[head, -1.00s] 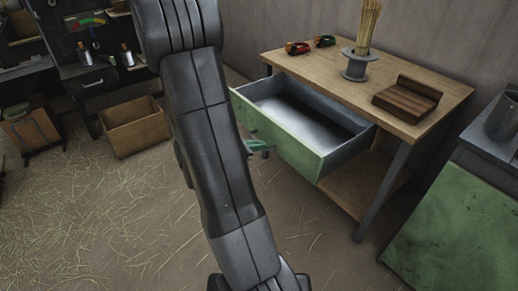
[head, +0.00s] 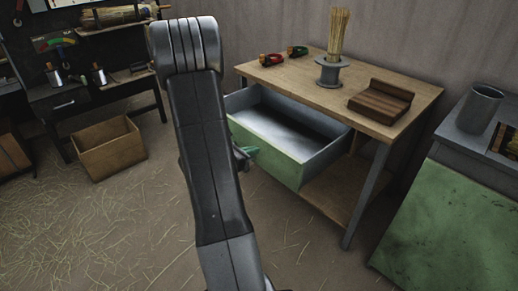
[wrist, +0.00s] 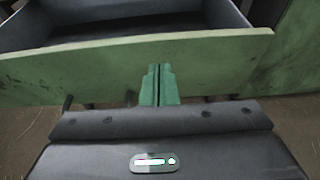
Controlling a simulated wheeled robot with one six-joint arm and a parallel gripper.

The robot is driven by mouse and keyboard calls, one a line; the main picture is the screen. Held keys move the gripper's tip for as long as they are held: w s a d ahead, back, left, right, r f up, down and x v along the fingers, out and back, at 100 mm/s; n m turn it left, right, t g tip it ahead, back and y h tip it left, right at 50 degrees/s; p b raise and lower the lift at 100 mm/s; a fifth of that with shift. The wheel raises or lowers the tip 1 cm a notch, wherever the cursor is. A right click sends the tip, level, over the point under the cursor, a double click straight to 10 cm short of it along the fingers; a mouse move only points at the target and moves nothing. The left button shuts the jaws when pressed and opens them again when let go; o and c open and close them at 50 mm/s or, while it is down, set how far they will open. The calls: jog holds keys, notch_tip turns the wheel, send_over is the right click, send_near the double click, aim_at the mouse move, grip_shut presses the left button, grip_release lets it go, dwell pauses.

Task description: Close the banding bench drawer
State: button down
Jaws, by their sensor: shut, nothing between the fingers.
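The banding bench drawer stands open, with its green front (head: 272,150) out from under the wooden top of the banding bench (head: 405,105). Its grey inside (head: 290,118) looks empty. My gripper (head: 246,153) is at the left part of the drawer front, largely hidden behind my arm in the head view. In the wrist view, the green fingers of my gripper (wrist: 160,84) are shut with nothing between them. They point at the drawer front (wrist: 215,62) and overlap it in the picture. I cannot tell whether they touch it.
On the bench are a wooden block (head: 381,101), a grey holder with bristles (head: 328,72) and two small coloured tools (head: 272,59). A cardboard box (head: 108,150) lies on the straw-strewn floor at left. A green-fronted cabinet (head: 435,220) with a grey mug (head: 482,108) stands at right.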

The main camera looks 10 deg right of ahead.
aim_at(267, 145)
jog(key=shift+w+d+r, duration=0.1)
jog(key=shift+w+d, duration=0.4)
jog(key=shift+d, duration=0.2)
jog(key=shift+w+d, duration=0.5)
jog(key=shift+d, duration=0.2)
jog(key=w+d+b, duration=0.2)
jog(key=w+d, duration=0.5)
jog(key=d, duration=0.3)
jog(key=w+d+b, duration=0.3)
jog(key=w+d, duration=0.5)
jog(key=d, duration=0.3)
jog(key=shift+w, duration=0.25)
